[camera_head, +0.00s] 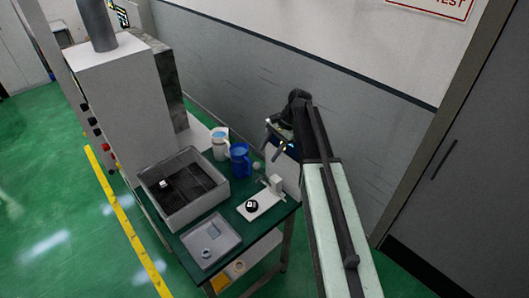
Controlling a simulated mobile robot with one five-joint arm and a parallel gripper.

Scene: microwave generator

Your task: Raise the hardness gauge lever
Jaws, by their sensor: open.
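A small white device with an upright part, apparently the hardness gauge (277,185), stands at the right of the green-topped table. A black round piece (251,206) sits on its flat white base. A thin part sticks out near its top, but it is too small to tell whether it is the lever or how it is set. My gripper (269,137) is open and empty, above and behind the gauge in the picture, near the wall. It is apart from the gauge.
A blue jug (240,160) and a white jug (220,145) stand behind the gauge. A deep grey tray (212,196) and a shallow grey tray (232,240) take up the left and front of the table (262,238). A large white machine (122,100) rises at left. The grey wall is close behind.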

